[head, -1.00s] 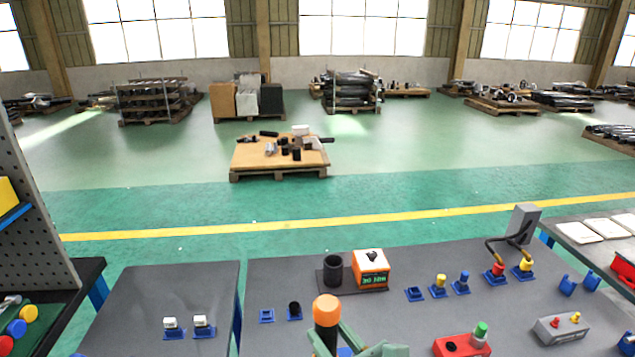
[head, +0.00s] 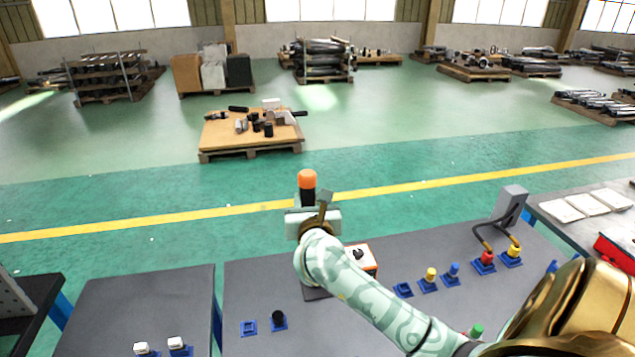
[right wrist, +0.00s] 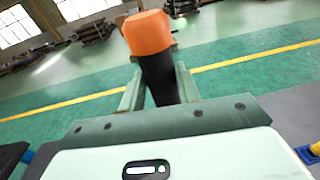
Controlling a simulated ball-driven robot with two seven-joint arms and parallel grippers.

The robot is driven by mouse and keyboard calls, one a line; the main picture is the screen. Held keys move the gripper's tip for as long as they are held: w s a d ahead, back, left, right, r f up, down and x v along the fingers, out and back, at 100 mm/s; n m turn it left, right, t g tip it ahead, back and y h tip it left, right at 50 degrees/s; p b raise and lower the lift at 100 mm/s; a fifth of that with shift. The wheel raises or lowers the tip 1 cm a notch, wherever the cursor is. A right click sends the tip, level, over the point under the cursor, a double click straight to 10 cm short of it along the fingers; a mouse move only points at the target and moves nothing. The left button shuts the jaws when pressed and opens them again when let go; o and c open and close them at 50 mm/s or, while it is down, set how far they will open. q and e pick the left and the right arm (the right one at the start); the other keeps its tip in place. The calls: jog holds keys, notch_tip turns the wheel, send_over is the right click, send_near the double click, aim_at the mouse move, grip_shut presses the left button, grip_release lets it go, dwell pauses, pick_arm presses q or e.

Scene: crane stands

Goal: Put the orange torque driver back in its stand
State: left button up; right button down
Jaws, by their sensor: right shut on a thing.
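The torque driver (head: 307,181) has an orange cap and a black body. My right gripper (head: 314,207) is shut on its black body and holds it upright, above the table's far side in the head view. In the right wrist view the orange cap (right wrist: 147,33) stands above the fingers (right wrist: 158,88), with the black body between them. The black cup-shaped stand is hidden behind my right arm; only a corner of its dark base plate (head: 315,294) shows, beside an orange and white box (head: 362,255). My left gripper is not in view.
The grey table (head: 250,285) carries blue holders, a black-topped one (head: 279,319), yellow (head: 429,277) and blue (head: 452,272) ones, and a grey post (head: 510,203) with cables to red and yellow plugs. The table's left part is mostly bare.

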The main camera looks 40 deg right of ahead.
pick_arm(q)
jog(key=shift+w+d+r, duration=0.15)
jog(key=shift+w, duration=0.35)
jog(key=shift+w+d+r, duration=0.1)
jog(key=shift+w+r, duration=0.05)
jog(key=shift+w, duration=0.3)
pick_arm(e)
jog(key=shift+m+g+h, duration=0.5)
jog(key=shift+m+h, duration=0.1)
jog(key=shift+h, duration=0.1)
jog(key=d, duration=0.1)
jog(key=w+d+r, duration=0.1)
jog(key=d, duration=0.2)
jog(key=shift+w+r, duration=0.3)
jog(key=shift+r, duration=0.1)
pick_arm(q)
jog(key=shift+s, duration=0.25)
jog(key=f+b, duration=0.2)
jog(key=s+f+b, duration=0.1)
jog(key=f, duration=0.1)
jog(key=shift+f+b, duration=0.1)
jog(key=shift+b, duration=0.3)
pick_arm(e)
notch_tip(320, 180, down, 6)
jog(key=shift+r, duration=0.1)
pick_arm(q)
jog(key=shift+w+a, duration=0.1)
pick_arm(e)
jog(key=shift+s, duration=0.1)
